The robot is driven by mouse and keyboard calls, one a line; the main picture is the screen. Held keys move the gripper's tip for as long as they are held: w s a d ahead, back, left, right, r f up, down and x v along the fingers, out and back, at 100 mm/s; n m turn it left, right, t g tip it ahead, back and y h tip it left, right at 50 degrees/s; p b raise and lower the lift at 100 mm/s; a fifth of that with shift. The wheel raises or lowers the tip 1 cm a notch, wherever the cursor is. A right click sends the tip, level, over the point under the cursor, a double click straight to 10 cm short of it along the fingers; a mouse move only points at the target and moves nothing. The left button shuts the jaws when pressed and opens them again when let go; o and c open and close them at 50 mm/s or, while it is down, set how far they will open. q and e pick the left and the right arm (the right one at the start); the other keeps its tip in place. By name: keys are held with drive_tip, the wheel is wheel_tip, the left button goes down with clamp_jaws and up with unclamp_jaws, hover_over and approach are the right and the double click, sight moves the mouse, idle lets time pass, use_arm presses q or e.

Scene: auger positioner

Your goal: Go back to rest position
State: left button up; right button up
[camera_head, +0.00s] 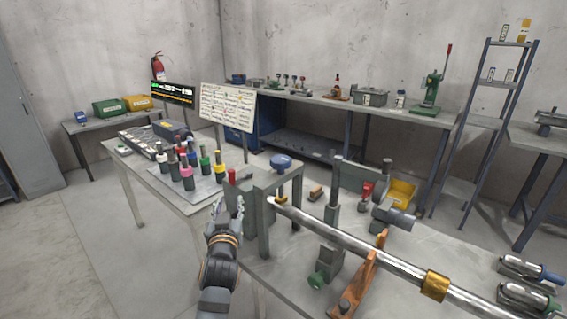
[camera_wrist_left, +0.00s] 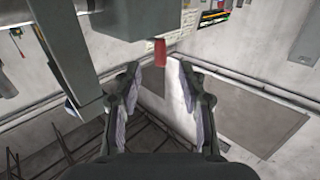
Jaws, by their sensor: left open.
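My left gripper (camera_head: 229,206) is in the lower middle of the head view, just left of a grey upright fixture (camera_head: 262,222) on the near bench. In the left wrist view the two fingers of the gripper (camera_wrist_left: 156,95) stand apart with nothing between them. A red cylindrical part (camera_wrist_left: 160,52) hangs at the fixture's underside edge in that view; a red tip (camera_head: 232,176) also shows above the gripper in the head view. I cannot tell whether the gripper touches the fixture. My right gripper is not in view.
A long steel rod (camera_head: 350,243) with a gold collar (camera_head: 435,285) crosses the near bench. An orange stand (camera_head: 358,288) is beside it. Several coloured-collar tool holders (camera_head: 187,183) stand on the left table. Floor on the left (camera_head: 60,260) is clear.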

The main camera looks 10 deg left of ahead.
use_arm(q)
drive_tip(key=s+a+f+m+g+h, duration=0.15)
drive_tip(key=s+f+g, duration=0.55)
drive_tip(key=s+f, duration=0.7)
drive_tip(key=s+d+f+m+g+h, duration=0.3)
drive_tip(key=s+f+g, duration=0.3)
drive_tip(key=s+f, duration=0.6)
drive_tip(key=s+a+f+g+p, duration=0.1)
drive_tip(key=s+f+p, duration=0.1)
drive_tip(key=f, duration=0.8)
drive_tip(key=s+a+f+g+p, duration=0.1)
drive_tip(key=s+f+p, duration=0.2)
drive_tip(key=f, duration=0.6)
drive_tip(key=s+f+p, duration=0.1)
drive_tip(key=s+f, duration=0.6)
drive_tip(key=s, duration=0.2)
drive_tip(key=s+a+f+p, duration=0.1)
drive_tip(key=s+f+p, duration=0.1)
drive_tip(key=s+f, duration=0.5)
drive_tip(key=s, duration=0.2)
drive_tip(key=shift+s+a+g, duration=0.2)
drive_tip(key=shift+s+g, duration=0.15)
drive_tip(key=shift+g, duration=0.05)
